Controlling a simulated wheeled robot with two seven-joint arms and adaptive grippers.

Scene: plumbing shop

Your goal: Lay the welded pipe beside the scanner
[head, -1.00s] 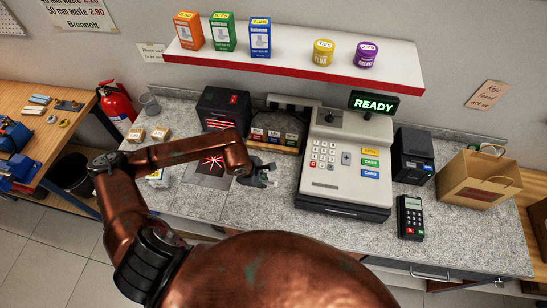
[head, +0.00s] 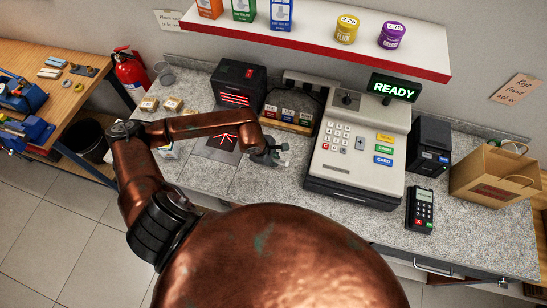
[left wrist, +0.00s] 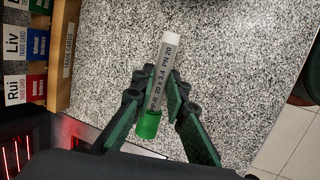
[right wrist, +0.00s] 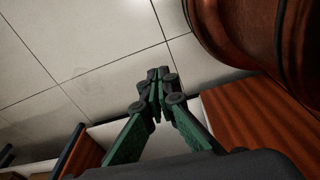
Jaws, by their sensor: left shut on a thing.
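The welded pipe (left wrist: 169,54), a short pale tube with printed lettering and a green end, is held between the fingers of my left gripper (left wrist: 166,88) over the speckled counter. I cannot tell whether it touches the counter. In the head view my left gripper (head: 272,156) is just right of the scanner's dark glass plate with red lines (head: 224,143). The black scanner housing (head: 238,84) stands behind that plate; its red lines also show in the left wrist view (left wrist: 12,155). My right gripper (right wrist: 156,92) looks shut and empty, above the tiled floor.
A card rack (head: 291,118) stands behind my left gripper, and the cash register (head: 358,150) stands to its right. A card terminal (head: 421,210) and paper bag (head: 497,174) are farther right. Bare counter (head: 240,183) lies in front of my left gripper.

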